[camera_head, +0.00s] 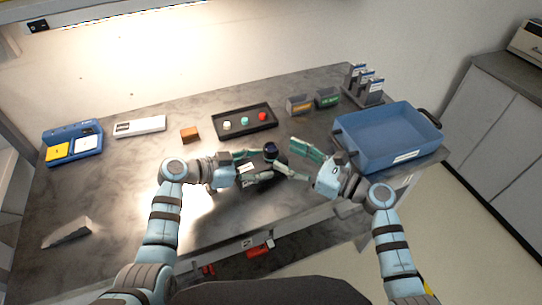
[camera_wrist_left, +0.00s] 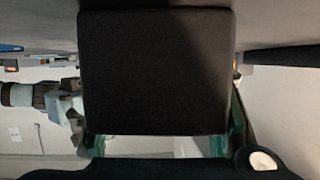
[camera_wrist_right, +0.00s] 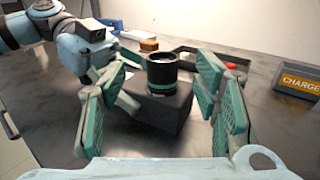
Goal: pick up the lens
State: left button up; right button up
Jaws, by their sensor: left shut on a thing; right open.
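The lens (camera_head: 270,148) is a short black cylinder. In the right wrist view the lens (camera_wrist_right: 161,72) has a teal ring and stands upright at the top of a dark box (camera_wrist_right: 160,112); I cannot tell whether its base is sunk in. My left gripper (camera_head: 257,167) is shut on this box, which fills the middle of the left wrist view (camera_wrist_left: 155,70). My right gripper (camera_head: 288,155) is open, its green-padded fingers to either side of the lens in its own view (camera_wrist_right: 162,88). They appear apart from the lens.
A blue bin (camera_head: 350,151) stands at the right. Behind the grippers are a black tray (camera_head: 240,133) with small coloured pieces, a yellow-labelled bin (camera_head: 299,104) and a green bin (camera_head: 327,98). A brown block (camera_head: 189,134) lies left of them. The front left table is mostly clear.

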aim_at(271, 147)
jog(key=x, duration=0.6)
jog(key=shift+w+f, duration=0.2)
jog(key=shift+w, duration=0.05)
grip_shut()
jog(key=shift+r, duration=0.1)
pick_arm(q)
jog(key=shift+f, duration=0.1)
pick_arm(e)
notch_tip(271, 147, up, 10)
jog(key=shift+f, duration=0.1)
pick_arm(q)
jog(key=o, duration=1.2)
jog(key=shift+o, duration=0.2)
